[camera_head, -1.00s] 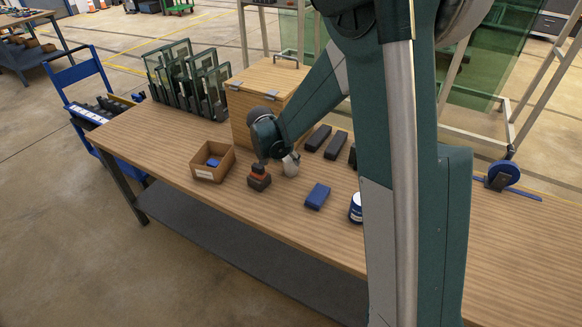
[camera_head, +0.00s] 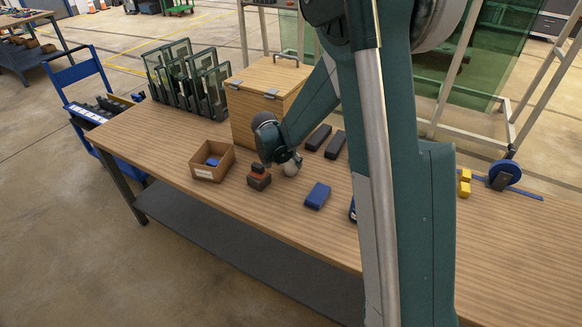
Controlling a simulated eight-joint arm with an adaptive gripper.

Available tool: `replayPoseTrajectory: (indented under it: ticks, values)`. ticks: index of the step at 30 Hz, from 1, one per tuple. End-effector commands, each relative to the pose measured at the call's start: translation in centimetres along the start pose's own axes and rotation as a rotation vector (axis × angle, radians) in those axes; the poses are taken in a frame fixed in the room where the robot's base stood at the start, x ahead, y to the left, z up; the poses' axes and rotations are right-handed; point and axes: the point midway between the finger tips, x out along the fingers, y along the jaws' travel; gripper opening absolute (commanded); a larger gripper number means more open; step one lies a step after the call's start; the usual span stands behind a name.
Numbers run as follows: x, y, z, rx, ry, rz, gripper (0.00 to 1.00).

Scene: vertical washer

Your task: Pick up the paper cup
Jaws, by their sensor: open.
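A small whitish object (camera_head: 291,168), which looks like the paper cup, stands on the wooden table in front of the wooden box. It is small and partly covered by my wrist, so its shape is hard to make out. My gripper (camera_head: 282,164) is at the end of the dark wrist, pointing down right at this object. The fingers are open but largely hidden by the wrist. I cannot tell whether they touch the cup or stand around it.
An orange-and-black item (camera_head: 259,177) stands close left of my gripper. A cardboard box (camera_head: 212,176) is further left. A blue block (camera_head: 317,195) lies to the right, and dark blocks (camera_head: 318,137) lie behind. The wooden box (camera_head: 240,112) stands close behind. Yellow blocks (camera_head: 464,182) are far right.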

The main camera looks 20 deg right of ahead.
Motion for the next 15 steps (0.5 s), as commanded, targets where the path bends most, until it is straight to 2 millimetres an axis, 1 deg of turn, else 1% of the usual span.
replayPoseTrajectory:
  ticks: [1,3,7,10,15]
  values:
    - [0.8,-0.1,0.0,0.001,0.000,0.000,0.48]
    - [1.6,-0.1,0.0,0.001,0.000,0.000,0.48]
    - [2.8,-0.1,-0.1,0.002,0.000,0.001,0.48]
    - [3.3,-0.1,-0.1,0.001,0.000,0.001,0.48]
    - [3.4,-0.1,-0.1,0.001,0.000,0.000,0.48]
